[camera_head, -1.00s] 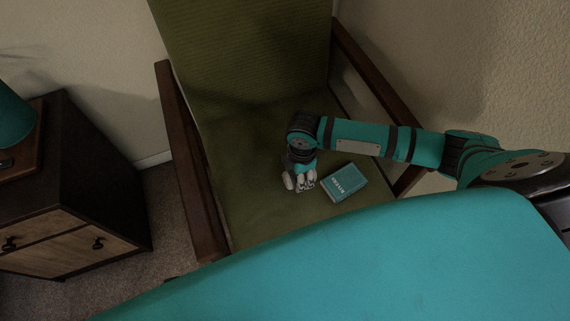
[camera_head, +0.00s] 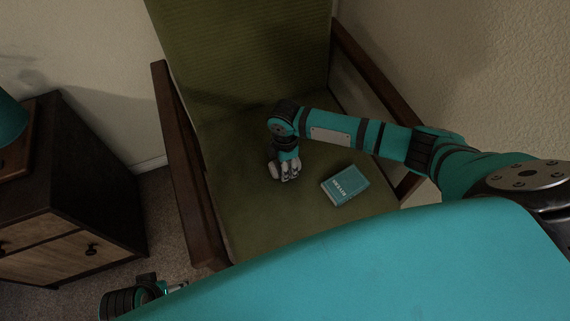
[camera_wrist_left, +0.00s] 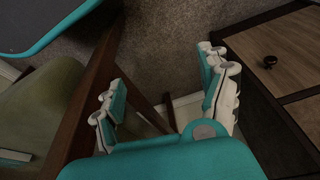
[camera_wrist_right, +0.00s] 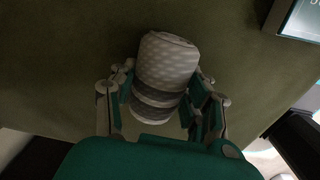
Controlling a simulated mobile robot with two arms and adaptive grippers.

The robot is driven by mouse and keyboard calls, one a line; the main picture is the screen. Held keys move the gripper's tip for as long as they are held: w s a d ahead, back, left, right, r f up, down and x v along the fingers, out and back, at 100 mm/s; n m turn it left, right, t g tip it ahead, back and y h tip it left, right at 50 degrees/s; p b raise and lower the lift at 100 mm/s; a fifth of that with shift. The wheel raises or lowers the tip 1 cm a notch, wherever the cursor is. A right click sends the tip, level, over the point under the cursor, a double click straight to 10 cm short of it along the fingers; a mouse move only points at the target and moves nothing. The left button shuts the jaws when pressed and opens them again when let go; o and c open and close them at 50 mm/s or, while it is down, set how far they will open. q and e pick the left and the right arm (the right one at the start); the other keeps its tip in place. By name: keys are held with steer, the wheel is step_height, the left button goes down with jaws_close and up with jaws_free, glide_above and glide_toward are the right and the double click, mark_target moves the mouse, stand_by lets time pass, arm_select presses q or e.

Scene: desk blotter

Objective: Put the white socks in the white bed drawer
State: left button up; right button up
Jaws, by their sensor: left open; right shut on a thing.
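The white socks (camera_wrist_right: 168,65) are a rolled pale bundle with a dotted pattern and grey bands. In the right wrist view they sit between the fingers of my right gripper (camera_wrist_right: 163,100), which is shut on them. In the head view my right gripper (camera_head: 289,174) is low over the green chair seat, with a bit of the socks (camera_head: 273,171) at its left side. Whether the socks touch the seat is unclear. My left gripper (camera_wrist_left: 165,95) is open and empty, above the floor between chair and nightstand. The white bed drawer shows in no view.
A teal book (camera_head: 345,185) lies on the green chair seat (camera_head: 270,225), right of my right gripper. Wooden armrests (camera_head: 186,165) flank the seat. A dark nightstand (camera_head: 110,190) with wooden drawer fronts and a teal lamp (camera_head: 10,125) stands at left.

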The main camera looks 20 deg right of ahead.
steer(key=shift+f, duration=0.15)
steer(key=o, duration=1.1)
steer(key=shift+o, duration=0.2)
